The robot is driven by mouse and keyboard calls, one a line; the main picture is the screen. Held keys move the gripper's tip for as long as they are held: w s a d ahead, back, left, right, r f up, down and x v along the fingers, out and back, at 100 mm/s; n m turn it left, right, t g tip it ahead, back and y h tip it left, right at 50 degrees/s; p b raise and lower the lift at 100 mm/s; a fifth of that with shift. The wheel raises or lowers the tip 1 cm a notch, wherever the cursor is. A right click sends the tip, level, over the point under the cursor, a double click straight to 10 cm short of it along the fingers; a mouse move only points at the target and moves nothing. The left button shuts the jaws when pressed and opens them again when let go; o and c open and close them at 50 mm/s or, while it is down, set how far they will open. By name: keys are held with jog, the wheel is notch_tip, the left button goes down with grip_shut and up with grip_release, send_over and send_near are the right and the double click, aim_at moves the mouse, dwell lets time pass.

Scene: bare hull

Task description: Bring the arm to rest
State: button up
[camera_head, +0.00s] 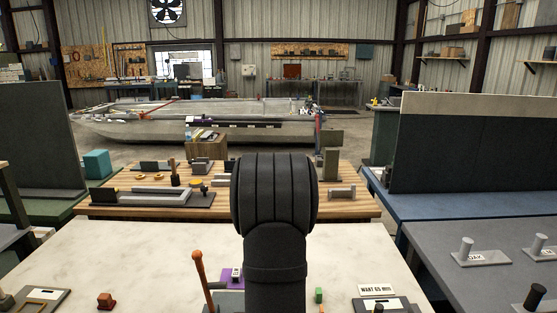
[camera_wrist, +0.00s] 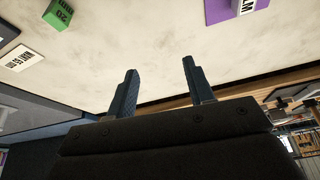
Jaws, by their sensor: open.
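My gripper (camera_wrist: 158,82) shows in the wrist view with its two dark fingers apart and nothing between them. The pale table top (camera_wrist: 140,40) lies beyond the fingertips, with a gap I cannot measure. In the head view my dark arm rises in the middle of the picture, above the pale table (camera_head: 130,245). The gripper itself does not show in the head view.
On the pale table are a green block (camera_head: 318,295), a purple piece (camera_head: 232,278), an orange-handled lever (camera_head: 202,280), a reddish-brown block (camera_head: 105,301) and a white label (camera_head: 376,290). A wooden bench (camera_head: 350,208) with parts stands behind. Dark panels (camera_head: 450,155) flank both sides.

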jog(key=s+d+r+m+g+h, duration=0.1)
jog(key=s+d+m, duration=0.4)
jog(key=d, duration=0.7)
jog(key=s+d+r+m+g+h, duration=0.1)
jog(key=s+d+m, duration=0.4)
jog(key=d, duration=0.8)
jog(key=s+d+r+m+g+h, duration=0.1)
jog(key=s+d+m, duration=0.4)
jog(key=d, duration=0.7)
jog(key=shift+d+r+m+g+h, duration=0.15)
jog(key=shift+r+m+g+h, duration=0.25)
jog(key=shift+r+m+g, duration=0.3)
jog(key=shift+f, duration=0.1)
